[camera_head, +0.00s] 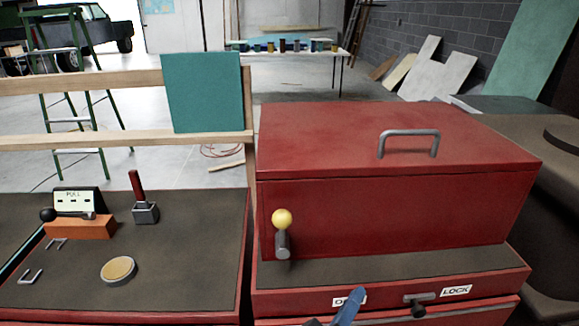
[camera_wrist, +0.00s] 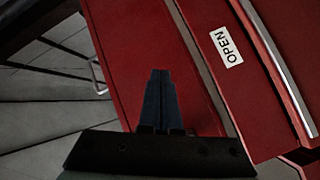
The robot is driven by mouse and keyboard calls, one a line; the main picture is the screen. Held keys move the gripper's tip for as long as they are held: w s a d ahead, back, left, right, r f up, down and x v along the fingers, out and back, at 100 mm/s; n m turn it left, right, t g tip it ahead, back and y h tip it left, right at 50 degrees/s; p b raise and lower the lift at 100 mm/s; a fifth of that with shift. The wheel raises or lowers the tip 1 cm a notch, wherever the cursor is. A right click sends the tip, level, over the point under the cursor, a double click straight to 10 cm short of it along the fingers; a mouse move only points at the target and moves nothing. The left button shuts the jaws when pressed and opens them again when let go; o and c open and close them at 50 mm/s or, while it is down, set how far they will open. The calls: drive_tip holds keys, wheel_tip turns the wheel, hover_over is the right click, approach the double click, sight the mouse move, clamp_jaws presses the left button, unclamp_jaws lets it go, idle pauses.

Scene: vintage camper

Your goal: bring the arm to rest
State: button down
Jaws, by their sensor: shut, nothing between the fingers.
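My gripper (camera_wrist: 161,74) is shut with nothing between its narrow blue fingers in the wrist view. The fingers lie in front of a red metal surface (camera_wrist: 125,30); I cannot tell whether they touch it. In the head view my gripper (camera_head: 358,291) shows at the bottom edge, in front of the red cabinet's front strip. It partly covers a white label (camera_head: 340,301) there. A white OPEN label (camera_wrist: 227,46) is to the right of the fingers in the wrist view.
A red chest (camera_head: 380,215) with a grey handle (camera_head: 408,133) stands behind the gripper. A yellow-knobbed lever (camera_head: 282,220) is at its front left. A dark latch (camera_head: 417,307) sits beside the LOCK label (camera_head: 456,291). The left worktop (camera_head: 190,260) holds small fittings.

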drive_tip(key=w+a+r+m+t+y+p, duration=0.1)
drive_tip(key=a+r+m+t+y, duration=0.15)
drive_tip(key=r, duration=1.15)
drive_tip(key=w+a+r+m+t+y+p, duration=0.1)
drive_tip(key=w+a+r+m+t, duration=0.2)
drive_tip(key=r, duration=1)
drive_tip(key=s+a+r+t+y, duration=0.1)
drive_tip(key=s+r+t+y, duration=0.1)
drive_tip(key=s+r, duration=0.2)
drive_tip(key=s+a+r+t+y+p, duration=0.1)
drive_tip(key=s+a+r+t+y, duration=0.1)
drive_tip(key=r, duration=0.9)
drive_tip(key=s+a+r+t+y+p, duration=0.1)
drive_tip(key=s+a+r+t+y, duration=0.1)
drive_tip(key=s+r+t, duration=0.2)
wheel_tip(320, 180, up, 4)
drive_tip(key=s, duration=0.3)
drive_tip(key=shift+a, duration=0.2)
drive_tip(key=shift+f, duration=0.1)
